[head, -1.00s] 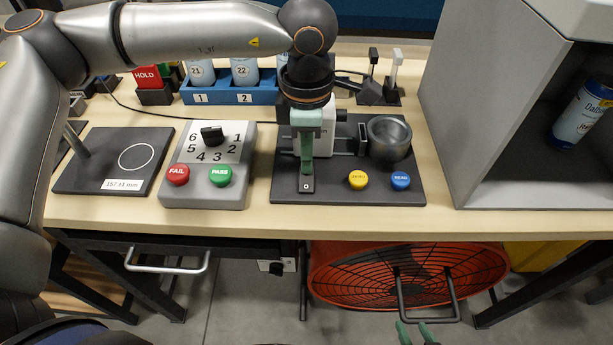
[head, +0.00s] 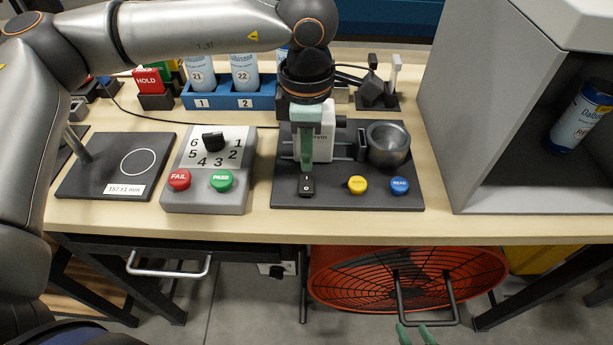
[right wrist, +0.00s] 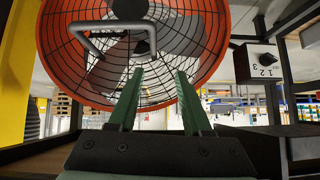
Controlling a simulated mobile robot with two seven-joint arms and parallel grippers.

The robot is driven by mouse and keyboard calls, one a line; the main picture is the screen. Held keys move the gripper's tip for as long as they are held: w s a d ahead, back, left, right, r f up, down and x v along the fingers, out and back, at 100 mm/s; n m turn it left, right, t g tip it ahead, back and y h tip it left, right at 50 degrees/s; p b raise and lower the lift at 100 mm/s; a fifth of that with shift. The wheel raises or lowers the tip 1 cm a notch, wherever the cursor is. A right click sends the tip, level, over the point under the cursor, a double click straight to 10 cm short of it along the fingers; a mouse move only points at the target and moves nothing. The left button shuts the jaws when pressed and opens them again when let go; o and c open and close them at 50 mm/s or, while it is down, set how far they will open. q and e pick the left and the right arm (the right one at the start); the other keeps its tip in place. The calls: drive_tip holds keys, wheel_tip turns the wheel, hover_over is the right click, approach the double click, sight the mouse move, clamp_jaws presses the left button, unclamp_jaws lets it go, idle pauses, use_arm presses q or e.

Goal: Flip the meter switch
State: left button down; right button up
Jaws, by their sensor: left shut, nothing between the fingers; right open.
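The meter is a dark base plate (head: 330,196) with a white upright block (head: 324,145), a grey metal cup (head: 388,145), a yellow button (head: 357,185) and a blue button (head: 400,186). Its small black rocker switch (head: 306,185), with a white 0 mark on its near end, sits at the front left of the plate. My left gripper (head: 306,166) is shut and empty, pointing down just behind the switch and apart from it. It hides part of the white block. My right gripper (head: 415,335) is open and empty, low in front of the table; its fingers show in the right wrist view (right wrist: 157,80).
A grey box with a dial (head: 212,141), a red FAIL button and a green PASS button stands left of the meter. Further left is a dark gauge plate (head: 110,180). A grey cabinet (head: 470,110) stands right. An orange fan (head: 375,275) is under the table.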

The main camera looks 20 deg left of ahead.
sight(307, 178)
use_arm(q)
wheel_tip(307, 178, up, 4)
drive_tip(key=shift+r+p, duration=0.2)
drive_tip(key=shift+p, duration=0.85)
